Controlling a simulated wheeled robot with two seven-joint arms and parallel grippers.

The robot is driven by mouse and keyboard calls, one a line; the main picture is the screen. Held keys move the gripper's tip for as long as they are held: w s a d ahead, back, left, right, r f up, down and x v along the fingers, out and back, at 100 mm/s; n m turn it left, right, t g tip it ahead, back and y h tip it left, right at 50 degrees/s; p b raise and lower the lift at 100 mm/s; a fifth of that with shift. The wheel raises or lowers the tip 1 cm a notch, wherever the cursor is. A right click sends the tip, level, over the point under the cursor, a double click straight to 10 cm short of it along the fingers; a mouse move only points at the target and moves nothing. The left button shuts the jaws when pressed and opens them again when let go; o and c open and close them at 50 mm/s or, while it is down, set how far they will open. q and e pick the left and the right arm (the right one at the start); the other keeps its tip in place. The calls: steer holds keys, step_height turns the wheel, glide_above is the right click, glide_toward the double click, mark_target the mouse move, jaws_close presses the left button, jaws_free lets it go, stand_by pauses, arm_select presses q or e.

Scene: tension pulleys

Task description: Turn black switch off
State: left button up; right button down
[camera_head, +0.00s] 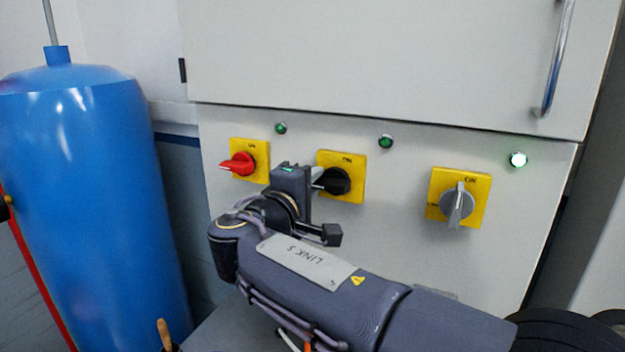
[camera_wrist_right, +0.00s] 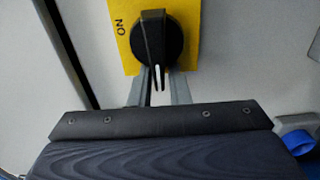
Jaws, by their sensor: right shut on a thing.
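The black switch (camera_head: 336,181) is a round knob on a yellow plate (camera_head: 355,161) marked ON, in the middle of the cabinet front. In the right wrist view the black switch (camera_wrist_right: 157,40) shows with its long grip bar toward my gripper. My right gripper (camera_head: 318,180) is at the black switch, with its fingers shut on the bar. In the right wrist view the fingers of the right gripper (camera_wrist_right: 158,84) lie on either side of the bar's end. The small lamp (camera_head: 386,142) above the black switch is dark green. My left gripper is not in view.
A red switch (camera_head: 240,164) is left of the black one and a grey switch (camera_head: 458,205) is to the right, under a brightly lit lamp (camera_head: 518,159). A blue tank (camera_head: 95,200) stands at the left. A door handle (camera_head: 553,65) sticks out at upper right.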

steer(key=shift+f, duration=0.3)
steer(key=c, duration=1.6)
jaws_free()
steer(key=shift+d, duration=0.1)
steer(key=shift+o, duration=1.2)
steer(key=shift+r, duration=0.2)
steer(key=b+v, duration=0.2)
steer(key=v, duration=0.6)
steer(key=shift+f, duration=0.1)
